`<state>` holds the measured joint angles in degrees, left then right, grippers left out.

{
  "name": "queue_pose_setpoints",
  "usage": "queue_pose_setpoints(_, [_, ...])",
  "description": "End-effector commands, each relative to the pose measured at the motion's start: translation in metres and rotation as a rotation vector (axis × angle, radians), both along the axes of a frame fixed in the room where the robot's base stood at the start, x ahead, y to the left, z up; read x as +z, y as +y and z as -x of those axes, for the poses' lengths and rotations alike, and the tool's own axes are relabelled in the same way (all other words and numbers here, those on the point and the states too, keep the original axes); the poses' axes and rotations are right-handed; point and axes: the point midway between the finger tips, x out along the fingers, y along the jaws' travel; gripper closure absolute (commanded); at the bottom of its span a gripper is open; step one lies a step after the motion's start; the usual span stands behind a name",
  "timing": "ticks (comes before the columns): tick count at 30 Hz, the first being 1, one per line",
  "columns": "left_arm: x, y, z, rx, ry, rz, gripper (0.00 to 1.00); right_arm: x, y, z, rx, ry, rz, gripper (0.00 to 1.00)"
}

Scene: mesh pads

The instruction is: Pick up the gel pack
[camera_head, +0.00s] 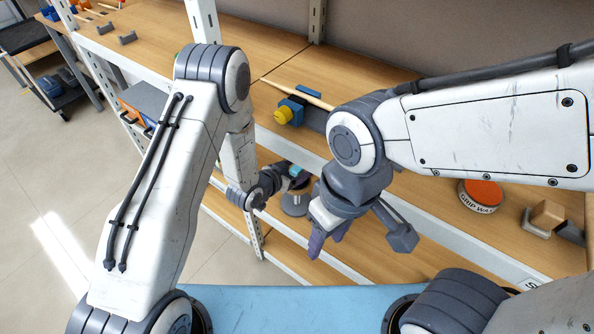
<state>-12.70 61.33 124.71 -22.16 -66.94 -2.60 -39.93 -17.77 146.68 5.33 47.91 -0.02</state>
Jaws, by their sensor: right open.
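I cannot make out a gel pack for certain in the head view. My right gripper (358,240) hangs in front of the shelving at the middle, its two fingers spread apart with nothing visible between them. Its left finger looks purplish, the other grey.
A wooden shelf (420,207) carries an orange-topped round tin (481,194) and a wooden block (548,214). A blue-and-yellow object (289,112) sits on the shelf behind. A grey round-based object (294,204) stands near my left gripper. A white post (203,20) rises at the back.

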Motion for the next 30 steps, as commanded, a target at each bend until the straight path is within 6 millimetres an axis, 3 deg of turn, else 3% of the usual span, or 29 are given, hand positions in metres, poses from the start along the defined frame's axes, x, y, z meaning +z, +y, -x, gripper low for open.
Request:
queue_pose_setpoints(4, [0.0,0.0,0.0,0.0,0.0,0.0,0.22,0.0,0.0,0.0,0.0,0.0,0.0,0.5])
queue_pose_setpoints(5, [0.0,0.0,0.0,0.0,0.0,0.0,0.26,0.0,0.0,0.0,0.0,0.0,0.0,0.5])
queue_pose_setpoints(9, [0.0,0.0,0.0,0.0,0.0,0.0,0.8,0.0,0.0,0.0,0.0,0.0,0.0,0.5])
queue_pose_setpoints(11, [0.0,0.0,0.0,0.0,0.0,0.0,1.0,0.0,0.0,0.0,0.0,0.0,0.0,0.5])
queue_pose_setpoints(22, [0.004,0.0,0.0,0.0,-0.001,0.0,1.0,0.0,0.0,0.0,0.0,0.0,0.0,0.5])
queue_pose_setpoints(30, [0.029,0.0,0.0,0.0,-0.004,0.002,1.0,-0.001,0.0,0.0,0.0,0.0,0.0,0.5])
